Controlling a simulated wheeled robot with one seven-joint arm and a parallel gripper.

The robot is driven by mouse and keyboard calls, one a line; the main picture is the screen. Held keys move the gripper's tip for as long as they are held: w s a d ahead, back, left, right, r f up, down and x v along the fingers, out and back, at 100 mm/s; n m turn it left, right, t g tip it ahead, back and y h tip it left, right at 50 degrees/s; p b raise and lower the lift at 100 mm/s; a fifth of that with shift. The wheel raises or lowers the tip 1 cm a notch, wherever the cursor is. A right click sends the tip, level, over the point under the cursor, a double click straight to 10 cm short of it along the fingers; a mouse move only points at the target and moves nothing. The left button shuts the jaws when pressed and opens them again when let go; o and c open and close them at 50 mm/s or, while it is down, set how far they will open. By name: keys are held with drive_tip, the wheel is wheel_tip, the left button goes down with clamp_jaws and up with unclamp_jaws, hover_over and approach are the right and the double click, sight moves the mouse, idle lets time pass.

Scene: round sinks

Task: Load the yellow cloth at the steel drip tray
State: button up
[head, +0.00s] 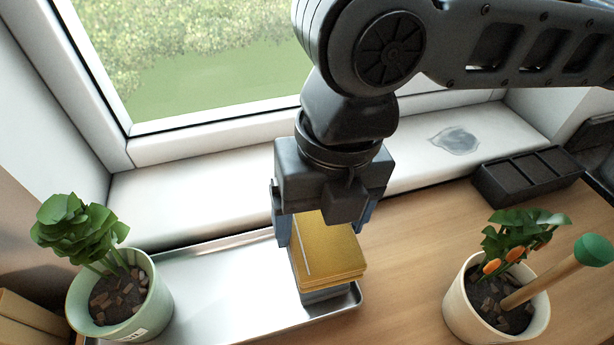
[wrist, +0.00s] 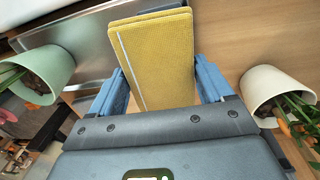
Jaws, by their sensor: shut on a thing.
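The yellow cloth (head: 328,252) is a folded, textured yellow block with a pale stripe. It also shows in the wrist view (wrist: 155,62). My gripper (head: 325,228) points down over the right end of the steel drip tray and is shut on the cloth, with a blue finger on either side. In the wrist view my gripper's fingers (wrist: 160,88) flank the cloth. The steel drip tray (head: 215,290) lies on the wooden counter below the window sill. A grey part shows under the cloth; I cannot tell whether the cloth touches the tray.
A green-potted plant (head: 120,300) stands at the tray's left end. A cream-potted plant (head: 495,305) with a green-topped wooden stick stands to the right. A dark compartment box (head: 528,177) sits at the back right. Bare counter (head: 420,245) lies between tray and cream pot.

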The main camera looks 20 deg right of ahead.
sight(318, 247)
drive_tip(key=shift+w+f, duration=0.15)
drive_tip(key=shift+f, duration=0.1)
drive_tip(key=shift+f+b, duration=2.5)
drive_tip(key=shift+f, duration=0.2)
drive_tip(key=shift+f+b, duration=0.3)
drive_tip(key=shift+f, duration=0.3)
drive_tip(key=shift+r, duration=0.15)
drive_tip(key=shift+r+p, duration=3)
drive_tip(key=shift+r, duration=0.45)
